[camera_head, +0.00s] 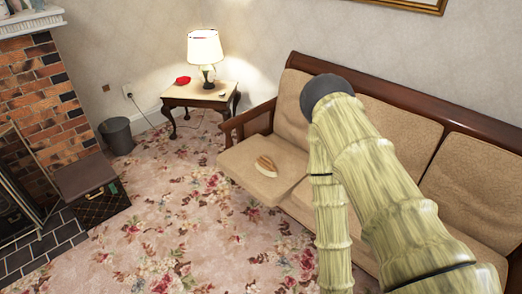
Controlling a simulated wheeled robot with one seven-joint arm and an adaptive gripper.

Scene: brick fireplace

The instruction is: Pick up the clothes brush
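The clothes brush (266,166) lies on the left seat cushion of the beige sofa (246,183). It has a brown striped back and a pale lower edge. It lies apart from my arm, with nothing over it. My arm, pale green-yellow with a dark rounded joint at the top, stands in front of the sofa to the right of the brush. My gripper itself is not visible in this view.
A side table (222,104) with a lit lamp (205,48) and a red object (183,81) stands behind the sofa's left end. A grey bin (118,137) and brick fireplace (40,85) are left. The flowered carpet (165,215) is clear in the middle.

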